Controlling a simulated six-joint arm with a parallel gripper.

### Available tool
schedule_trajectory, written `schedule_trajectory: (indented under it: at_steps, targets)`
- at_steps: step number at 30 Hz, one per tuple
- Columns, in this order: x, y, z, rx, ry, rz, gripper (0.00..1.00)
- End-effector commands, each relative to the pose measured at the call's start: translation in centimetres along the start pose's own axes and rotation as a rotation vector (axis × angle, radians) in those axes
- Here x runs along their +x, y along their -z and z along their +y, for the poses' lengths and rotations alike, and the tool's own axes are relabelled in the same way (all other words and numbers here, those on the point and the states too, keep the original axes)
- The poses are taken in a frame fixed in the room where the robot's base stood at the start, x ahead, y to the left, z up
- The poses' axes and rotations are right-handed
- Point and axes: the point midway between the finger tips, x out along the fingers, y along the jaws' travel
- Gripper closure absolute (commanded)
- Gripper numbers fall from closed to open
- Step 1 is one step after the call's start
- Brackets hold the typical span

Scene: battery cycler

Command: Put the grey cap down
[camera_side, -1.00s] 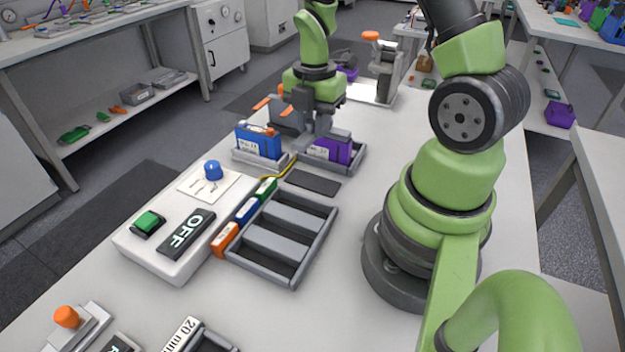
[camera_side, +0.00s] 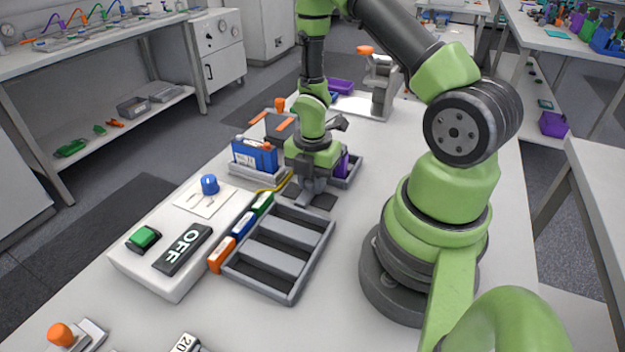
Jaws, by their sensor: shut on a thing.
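My gripper (camera_side: 310,192) points down, low over the dark flat pad (camera_side: 323,202) behind the grey tray. It is shut on the grey cap, which I cannot clearly tell apart from the grey fingers. Whether the cap touches the pad is not clear. The purple block (camera_side: 342,163) stands in its grey holder just behind my gripper and is partly hidden by it. The blue block (camera_side: 256,155) stands in another holder to the left.
An empty grey slotted tray (camera_side: 323,251) lies in front of my gripper, with orange, blue and green blocks along its left side. A yellow cable (camera_side: 275,188) runs close by.

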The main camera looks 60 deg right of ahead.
Motion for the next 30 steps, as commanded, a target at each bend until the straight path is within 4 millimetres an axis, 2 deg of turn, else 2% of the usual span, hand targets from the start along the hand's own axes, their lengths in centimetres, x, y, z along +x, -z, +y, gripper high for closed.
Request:
schedule_trajectory:
  at_steps: [7,8,11,23,30]
  targets:
    - [0.1,0.0,0.0,0.0,-0.001,0.001,0.99]
    - [0.1,0.0,0.0,0.0,-0.001,0.001,0.74]
    - [0.1,0.0,0.0,0.0,-0.001,0.001,0.51]
    - [-0.2,-0.1,0.1,0.001,-0.001,-0.002,0.51]
    - [-1.8,-0.1,0.1,0.003,-0.002,-0.005,0.51]
